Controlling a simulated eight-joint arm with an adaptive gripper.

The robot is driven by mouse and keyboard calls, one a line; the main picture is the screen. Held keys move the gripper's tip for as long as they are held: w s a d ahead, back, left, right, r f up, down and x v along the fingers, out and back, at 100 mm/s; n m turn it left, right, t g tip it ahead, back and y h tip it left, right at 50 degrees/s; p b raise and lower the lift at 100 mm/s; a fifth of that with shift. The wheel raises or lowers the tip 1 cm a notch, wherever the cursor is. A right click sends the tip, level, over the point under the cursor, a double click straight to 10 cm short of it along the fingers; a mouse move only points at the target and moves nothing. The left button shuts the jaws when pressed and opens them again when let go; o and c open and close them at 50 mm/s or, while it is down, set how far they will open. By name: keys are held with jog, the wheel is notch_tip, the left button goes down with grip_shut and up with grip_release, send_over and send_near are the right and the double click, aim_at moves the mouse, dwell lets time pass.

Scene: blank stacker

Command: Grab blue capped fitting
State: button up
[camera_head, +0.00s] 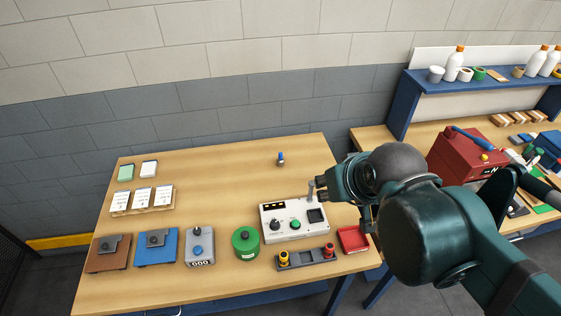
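A small fitting with a blue cap (281,158) stands upright on the wooden table near its back edge, with bare wood around it. My gripper (316,190) reaches in from the right, above the back of the white control box. It is to the right of the fitting and nearer the front, clearly apart from it. The fingers are small and seen from the side, so I cannot tell whether they are open or shut. Nothing clearly shows between them.
The white control box (295,220) with knobs stands below my gripper. A green round container (245,243), a red tray (352,239) and a dark strip with knobs (306,258) are around it. The table's back middle is clear.

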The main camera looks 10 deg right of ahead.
jog(key=shift+w+r, duration=0.1)
jog(key=n+g+p, duration=0.6)
jog(key=n+g, duration=0.1)
jog(key=n, duration=1.3)
send_over(280, 153)
jog(key=f, duration=1.8)
jog(key=shift+s+d+f, duration=0.1)
jog(key=shift+s+d, duration=0.05)
jog(key=shift+s, duration=0.1)
jog(key=shift+w+f, duration=0.2)
jog(key=shift+f, duration=0.35)
jog(key=shift+f, duration=1.3)
